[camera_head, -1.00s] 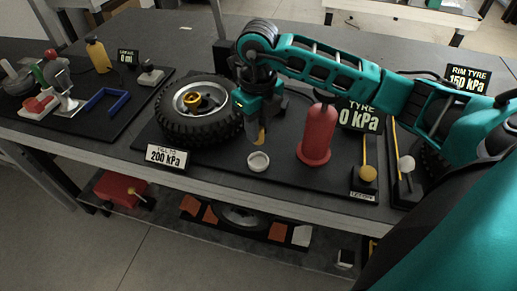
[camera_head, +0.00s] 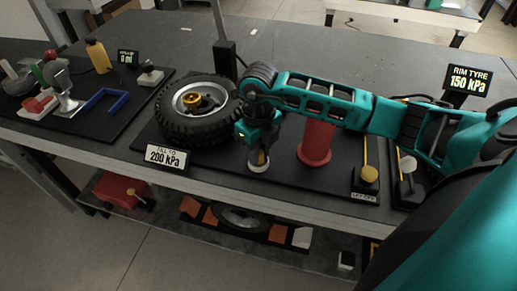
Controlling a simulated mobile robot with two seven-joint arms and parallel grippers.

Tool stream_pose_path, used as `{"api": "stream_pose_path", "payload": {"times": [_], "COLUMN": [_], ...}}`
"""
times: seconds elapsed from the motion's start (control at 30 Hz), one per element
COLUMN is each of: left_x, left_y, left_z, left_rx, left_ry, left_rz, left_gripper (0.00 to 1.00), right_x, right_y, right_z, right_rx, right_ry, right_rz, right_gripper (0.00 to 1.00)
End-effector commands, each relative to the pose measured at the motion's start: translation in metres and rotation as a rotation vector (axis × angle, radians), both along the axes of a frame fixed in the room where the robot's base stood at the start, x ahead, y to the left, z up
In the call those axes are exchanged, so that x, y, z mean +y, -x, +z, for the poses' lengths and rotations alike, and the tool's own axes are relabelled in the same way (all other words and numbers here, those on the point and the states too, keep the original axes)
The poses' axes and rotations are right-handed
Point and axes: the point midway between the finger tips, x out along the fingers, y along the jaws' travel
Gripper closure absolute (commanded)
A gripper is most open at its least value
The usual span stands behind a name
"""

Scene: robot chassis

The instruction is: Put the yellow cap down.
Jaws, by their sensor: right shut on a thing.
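My right gripper (camera_head: 258,157) points down at a small white round dish (camera_head: 257,168) on the black mat in front of the tyre. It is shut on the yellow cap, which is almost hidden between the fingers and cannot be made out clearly. Fingertips are at or just above the dish; I cannot tell whether the cap touches it. My left gripper is not in view.
The tyre (camera_head: 180,128) with a gold hub piece (camera_head: 190,99) lies left of my gripper. A red cylinder (camera_head: 316,142) stands close on the right, partly behind my arm. A "200 kPa" sign (camera_head: 167,157) stands at front left. Yellow-knobbed (camera_head: 369,174) and white-knobbed (camera_head: 407,164) levers are further right.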

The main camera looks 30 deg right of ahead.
Motion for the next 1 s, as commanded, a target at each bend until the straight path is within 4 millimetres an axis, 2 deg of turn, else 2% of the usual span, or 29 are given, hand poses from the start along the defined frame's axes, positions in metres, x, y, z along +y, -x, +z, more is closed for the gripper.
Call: {"api": "stream_pose_path", "payload": {"times": [0.1,0.13,0.37,0.6,0.73,0.87,1.0], "left_x": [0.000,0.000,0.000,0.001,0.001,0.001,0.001], "left_y": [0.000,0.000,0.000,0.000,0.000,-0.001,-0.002], "left_z": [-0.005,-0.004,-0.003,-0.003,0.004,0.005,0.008], "left_rx": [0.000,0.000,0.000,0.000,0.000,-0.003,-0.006], "left_ry": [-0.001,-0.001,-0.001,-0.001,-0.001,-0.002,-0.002], "left_rz": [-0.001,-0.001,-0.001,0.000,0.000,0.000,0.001], "left_gripper": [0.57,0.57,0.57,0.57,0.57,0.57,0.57], "right_x": [0.000,0.000,0.000,0.000,0.000,0.000,0.000], "right_y": [0.000,0.000,0.000,0.000,0.000,-0.002,-0.002], "right_z": [-0.005,-0.004,-0.004,-0.003,0.005,0.024,0.056], "right_rx": [0.000,0.000,0.000,0.000,0.000,-0.005,-0.006], "right_ry": [0.000,0.000,0.000,0.000,0.000,0.000,0.000], "right_rz": [-0.001,-0.001,-0.001,-0.001,-0.001,0.001,0.000], "right_gripper": [1.00,0.71,0.49,0.47,0.47,0.47,0.47]}}
